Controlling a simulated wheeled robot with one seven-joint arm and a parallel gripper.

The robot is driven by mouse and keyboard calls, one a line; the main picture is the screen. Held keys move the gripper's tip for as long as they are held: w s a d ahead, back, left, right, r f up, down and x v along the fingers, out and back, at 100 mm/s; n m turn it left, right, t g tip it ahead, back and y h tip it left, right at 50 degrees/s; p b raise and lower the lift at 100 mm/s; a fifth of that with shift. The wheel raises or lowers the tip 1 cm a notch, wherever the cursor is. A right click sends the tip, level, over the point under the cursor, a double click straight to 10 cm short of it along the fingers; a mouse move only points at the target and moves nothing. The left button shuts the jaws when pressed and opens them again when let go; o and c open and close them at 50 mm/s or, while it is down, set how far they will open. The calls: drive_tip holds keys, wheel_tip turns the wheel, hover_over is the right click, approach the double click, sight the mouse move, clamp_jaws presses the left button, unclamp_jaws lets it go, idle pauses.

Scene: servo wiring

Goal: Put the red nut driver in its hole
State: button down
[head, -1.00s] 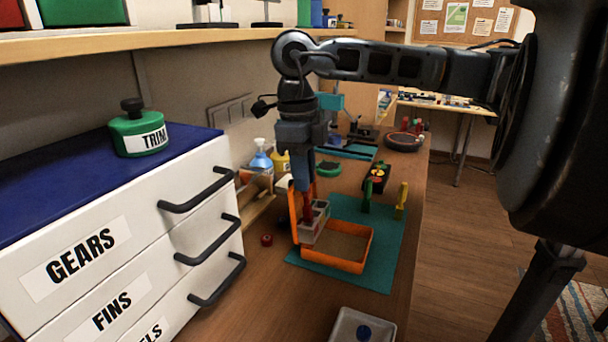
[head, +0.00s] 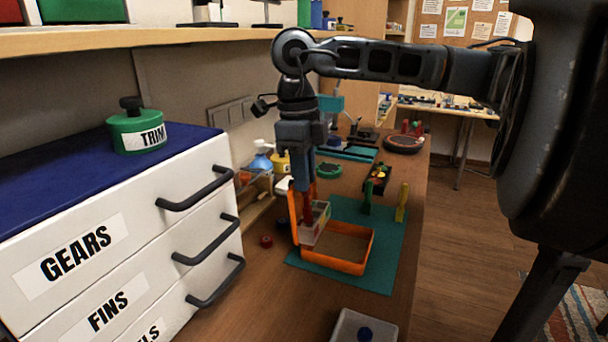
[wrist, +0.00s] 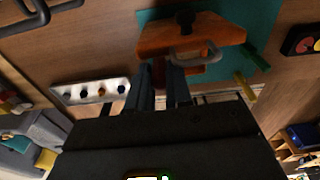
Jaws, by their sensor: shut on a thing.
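My gripper (head: 303,187) points down over the bench in the head view and is shut on the red nut driver (head: 307,208), whose red part shows just below the fingers. The driver's lower end meets a pale grey block-like piece (head: 314,226) at the left side of an open orange box (head: 338,266). I cannot tell whether its tip is in a hole.
The box sits on a teal mat (head: 385,258). A small red round part (head: 266,241) lies to its left, and green (head: 367,196) and yellow (head: 401,202) posts stand behind. White drawers (head: 120,255) are at left, and a grey tray (head: 350,322) is in front.

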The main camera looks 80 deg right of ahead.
drive_tip(key=shift+s+f+b, duration=0.1)
drive_tip(key=shift+f+b, duration=0.8)
drive_tip(key=shift+b, duration=0.2)
idle(0.8)
drive_tip(key=shift+c, duration=2.4)
unclamp_jaws()
drive_tip(key=shift+r, duration=0.15)
drive_tip(key=shift+w+r+p, duration=0.15)
drive_tip(key=shift+r+p, duration=0.45)
drive_tip(key=shift+r, duration=1.1)
drive_tip(key=shift+w+r+p, duration=0.15)
drive_tip(key=shift+r+p, duration=0.4)
drive_tip(key=shift+r, duration=1.15)
drive_tip(key=shift+s, duration=0.1)
